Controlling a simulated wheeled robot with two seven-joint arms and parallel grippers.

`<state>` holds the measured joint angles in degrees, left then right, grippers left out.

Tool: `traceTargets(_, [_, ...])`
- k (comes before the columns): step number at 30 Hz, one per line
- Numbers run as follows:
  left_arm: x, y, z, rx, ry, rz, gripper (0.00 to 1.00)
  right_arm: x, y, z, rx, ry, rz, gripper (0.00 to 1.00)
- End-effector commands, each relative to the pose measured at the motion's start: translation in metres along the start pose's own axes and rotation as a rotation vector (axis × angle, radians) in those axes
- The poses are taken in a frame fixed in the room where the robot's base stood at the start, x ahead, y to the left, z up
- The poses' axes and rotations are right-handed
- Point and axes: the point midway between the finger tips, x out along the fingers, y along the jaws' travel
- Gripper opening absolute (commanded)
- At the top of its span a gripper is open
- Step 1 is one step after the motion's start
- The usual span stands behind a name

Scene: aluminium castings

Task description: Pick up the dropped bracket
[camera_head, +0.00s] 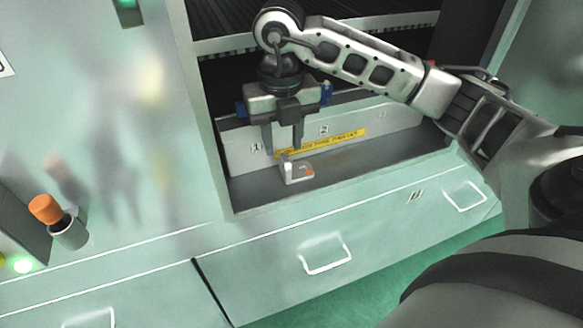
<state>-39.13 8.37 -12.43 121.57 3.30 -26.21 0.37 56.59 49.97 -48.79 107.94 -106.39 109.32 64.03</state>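A small pale metal bracket (295,173) with an orange mark lies on the grey ledge at the front of the cabinet opening. My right gripper (283,151) comes down from above, just over and slightly left of the bracket. Its two dark fingers are apart, with nothing seen between them. The fingertips are close to the bracket's upright part; I cannot tell whether they touch it. My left gripper is not in view.
A white panel (400,117) with numbered labels and a yellow strip (345,139) stands behind the bracket. Drawers with handles (327,254) are below the ledge. An orange-capped knob (46,209) is at the left. The ledge (385,163) right of the bracket is clear.

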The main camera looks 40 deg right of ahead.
Motion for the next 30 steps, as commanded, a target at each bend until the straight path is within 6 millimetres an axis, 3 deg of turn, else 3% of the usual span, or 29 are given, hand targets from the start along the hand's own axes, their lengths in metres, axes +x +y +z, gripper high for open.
traceTargets(5, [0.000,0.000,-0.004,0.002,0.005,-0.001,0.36,0.013,-0.002,0.000,0.001,0.004,-0.001,0.36])
traceTargets(13, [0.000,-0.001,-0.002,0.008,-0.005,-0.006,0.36,0.050,-0.004,0.000,0.000,0.003,0.001,0.36])
traceTargets(22, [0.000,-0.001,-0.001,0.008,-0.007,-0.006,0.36,0.056,-0.004,0.001,-0.002,0.001,0.002,0.36])
traceTargets(26, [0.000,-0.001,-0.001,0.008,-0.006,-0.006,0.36,0.056,-0.004,0.001,-0.002,0.001,0.002,0.00])
traceTargets(30, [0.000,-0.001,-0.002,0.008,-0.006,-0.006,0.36,0.055,-0.004,0.001,-0.001,0.001,0.002,0.00])
